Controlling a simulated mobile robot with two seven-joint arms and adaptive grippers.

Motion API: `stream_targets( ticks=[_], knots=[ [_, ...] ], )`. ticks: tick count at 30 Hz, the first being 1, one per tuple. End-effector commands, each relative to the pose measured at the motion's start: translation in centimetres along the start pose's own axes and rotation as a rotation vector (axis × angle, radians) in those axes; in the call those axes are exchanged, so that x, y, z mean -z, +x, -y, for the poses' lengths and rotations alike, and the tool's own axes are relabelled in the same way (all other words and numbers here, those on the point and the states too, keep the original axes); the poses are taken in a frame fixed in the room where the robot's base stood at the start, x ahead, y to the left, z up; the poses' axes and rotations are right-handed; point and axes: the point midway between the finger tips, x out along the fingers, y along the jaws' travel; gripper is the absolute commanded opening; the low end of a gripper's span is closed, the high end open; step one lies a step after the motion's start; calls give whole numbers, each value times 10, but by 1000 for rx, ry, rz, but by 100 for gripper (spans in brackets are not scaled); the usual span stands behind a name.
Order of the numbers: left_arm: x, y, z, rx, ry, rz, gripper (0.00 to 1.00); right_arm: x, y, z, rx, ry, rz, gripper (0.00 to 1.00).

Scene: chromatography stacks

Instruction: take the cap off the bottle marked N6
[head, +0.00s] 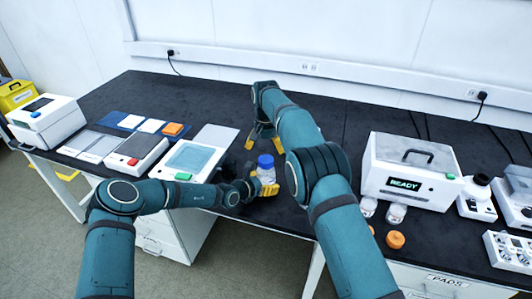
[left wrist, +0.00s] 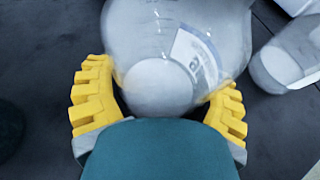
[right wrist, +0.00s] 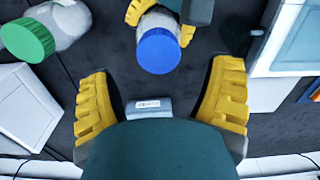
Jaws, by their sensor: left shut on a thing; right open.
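The clear bottle (head: 266,174) with a blue cap (head: 265,161) stands upright near the front edge of the bench. My left gripper (head: 264,187) is shut around its body; the left wrist view shows the bottle (left wrist: 175,40) between both yellow fingers (left wrist: 160,105). Its label is partly visible, but I cannot read the mark. My right gripper (head: 263,140) is open and empty, behind the bottle in the head view. In the right wrist view the blue cap (right wrist: 158,51) is beyond the open fingers (right wrist: 162,95), not between them.
A green-capped bottle (right wrist: 28,40) stands nearby in the right wrist view. A small grey labelled block (right wrist: 150,107) shows between the right fingers. A white READY box (head: 410,170), small bottles and an orange cap (head: 396,240) are to the right. Flat devices (head: 185,160) are to the left.

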Motion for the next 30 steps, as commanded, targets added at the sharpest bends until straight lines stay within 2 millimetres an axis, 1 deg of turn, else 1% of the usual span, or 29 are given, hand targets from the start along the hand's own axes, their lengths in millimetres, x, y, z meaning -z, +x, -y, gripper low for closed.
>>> stream_targets(
  ticks=[3,6,8,10,14,18,24,30],
  knots=[
    [0,0,0,-1,0,0,0,1,-12,0,4,56,-1,80],
    [0,0,0,-1,0,0,0,1,-19,-2,2,95,-2,80],
    [0,0,0,-1,0,0,0,1,-20,-2,2,108,-2,80],
    [0,0,0,0,0,0,0,2,-17,-3,0,116,-2,80],
    [0,0,0,0,0,0,0,1,-2,-2,-2,117,-1,80],
    [0,0,0,0,0,0,0,1,20,-2,-2,116,-1,80],
    [0,0,0,0,0,0,0,1,46,-2,-1,115,-2,80],
    [0,0,0,0,0,0,0,2,56,-2,1,116,-4,80]
  ],
)
